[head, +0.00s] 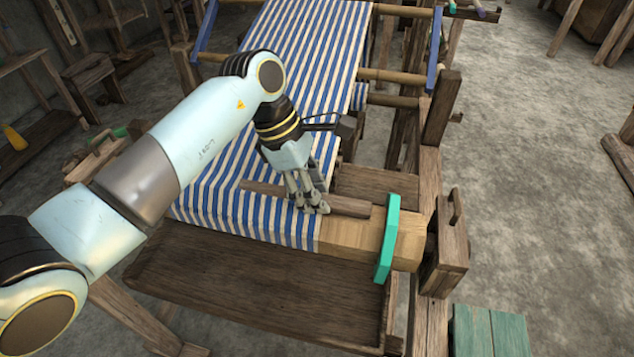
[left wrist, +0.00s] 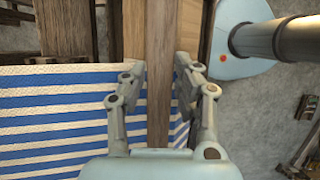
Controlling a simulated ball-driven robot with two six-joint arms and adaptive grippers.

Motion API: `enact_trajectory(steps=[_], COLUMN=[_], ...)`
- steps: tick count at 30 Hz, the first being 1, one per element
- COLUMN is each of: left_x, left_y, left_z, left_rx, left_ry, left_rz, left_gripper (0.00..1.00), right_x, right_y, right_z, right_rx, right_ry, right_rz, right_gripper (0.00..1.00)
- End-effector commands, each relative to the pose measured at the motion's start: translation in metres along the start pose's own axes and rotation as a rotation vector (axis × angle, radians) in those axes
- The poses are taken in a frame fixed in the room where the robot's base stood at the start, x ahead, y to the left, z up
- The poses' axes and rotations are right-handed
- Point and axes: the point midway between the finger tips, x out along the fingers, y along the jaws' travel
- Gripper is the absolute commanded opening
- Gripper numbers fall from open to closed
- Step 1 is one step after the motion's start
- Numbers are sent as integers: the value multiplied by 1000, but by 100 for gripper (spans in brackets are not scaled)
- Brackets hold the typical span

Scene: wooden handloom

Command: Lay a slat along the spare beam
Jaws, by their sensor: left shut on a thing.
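A dark brown wooden slat (head: 350,206) runs lengthwise over the front beam, roughly in line with it. My left gripper (head: 318,209) is shut on the slat around its middle part. The beam (head: 345,237) is pale wood at its bare right end, with a teal end plate (head: 388,240); blue-and-white striped cloth (head: 250,222) covers the rest. I cannot tell whether the slat touches the beam and cloth or hovers just above. In the left wrist view the slat (left wrist: 161,40) passes between the fingers (left wrist: 161,67). My right gripper is not in view.
A wide brown wooden board (head: 265,285) lies below the beam at the front. A wooden block with a handle (head: 446,250) stands at the beam's right end. A green stool (head: 490,330) is at bottom right. Loom posts rise behind; the floor at right is open.

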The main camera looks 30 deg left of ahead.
Motion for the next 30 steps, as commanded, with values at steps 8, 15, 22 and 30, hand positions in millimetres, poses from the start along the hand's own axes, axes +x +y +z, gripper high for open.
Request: enact_trajectory(steps=[8, 15, 22, 30], left_x=[2, 1, 1, -34], left_y=[-2, -2, -2, 0], left_z=[-1, -1, -1, -1], left_rx=[-2, -2, -1, 2], left_ry=[1, 1, 1, 2], left_rz=[-4, -4, -3, 1], left_gripper=[0, 56, 56, 56], right_x=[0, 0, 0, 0], right_y=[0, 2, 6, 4], right_z=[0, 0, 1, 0], right_rx=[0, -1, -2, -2], right_ry=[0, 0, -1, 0], right_rz=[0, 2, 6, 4], right_gripper=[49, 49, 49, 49])
